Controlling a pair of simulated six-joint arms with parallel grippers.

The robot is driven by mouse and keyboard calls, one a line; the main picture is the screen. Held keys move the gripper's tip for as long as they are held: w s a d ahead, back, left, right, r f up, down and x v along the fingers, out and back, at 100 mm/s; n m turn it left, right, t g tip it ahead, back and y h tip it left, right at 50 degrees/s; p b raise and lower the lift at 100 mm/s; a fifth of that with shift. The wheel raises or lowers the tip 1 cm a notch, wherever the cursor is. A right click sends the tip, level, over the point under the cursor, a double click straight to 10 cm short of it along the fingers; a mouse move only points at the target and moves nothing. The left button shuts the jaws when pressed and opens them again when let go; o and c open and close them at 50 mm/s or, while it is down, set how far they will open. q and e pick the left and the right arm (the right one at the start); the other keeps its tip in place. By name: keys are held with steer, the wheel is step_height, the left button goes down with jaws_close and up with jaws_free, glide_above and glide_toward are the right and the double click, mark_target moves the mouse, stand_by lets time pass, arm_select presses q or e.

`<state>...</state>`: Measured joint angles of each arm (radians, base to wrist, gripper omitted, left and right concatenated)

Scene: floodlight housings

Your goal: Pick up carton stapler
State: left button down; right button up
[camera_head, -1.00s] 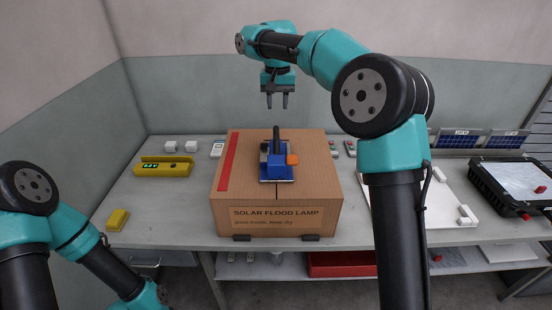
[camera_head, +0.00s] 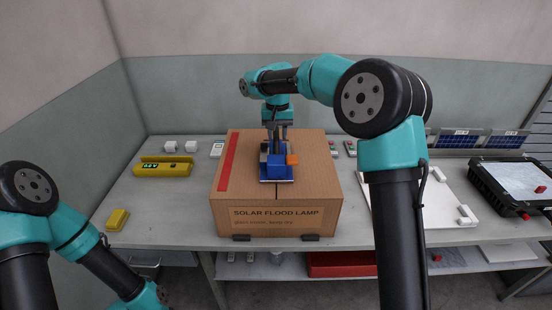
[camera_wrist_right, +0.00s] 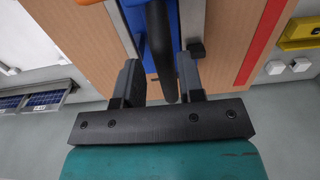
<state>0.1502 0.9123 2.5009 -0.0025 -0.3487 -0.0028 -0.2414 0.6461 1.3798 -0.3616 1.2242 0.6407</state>
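The carton stapler (camera_head: 277,170) is blue with an orange part and a dark upright handle. It stands on top of the closed cardboard carton (camera_head: 235,200). My right gripper (camera_head: 277,138) has come down over the handle. In the right wrist view the two fingers of my right gripper (camera_wrist_right: 158,80) are apart, one on each side of the dark handle (camera_wrist_right: 160,45). Gaps show between the handle and the fingers, so the gripper is open. The stapler's base is partly cut off in that view. My left arm is at the lower left, and its gripper is out of the picture.
A yellow device with a green display (camera_head: 164,167) and a small yellow block (camera_head: 117,219) lie left of the carton. A white board (camera_head: 445,205) and a black case (camera_head: 510,185) are on the right. A red bin (camera_head: 342,264) is on the shelf below.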

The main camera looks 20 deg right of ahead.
mark_target(276, 151)
steer(key=shift+s+a+f, duration=0.15)
steer(key=shift+f, duration=1.15)
steer(key=shift+s+a+f, duration=0.1)
steer(key=shift+f, duration=1.2)
steer(key=shift+c, duration=0.4)
jaws_close()
steer(key=shift+r, duration=0.1)
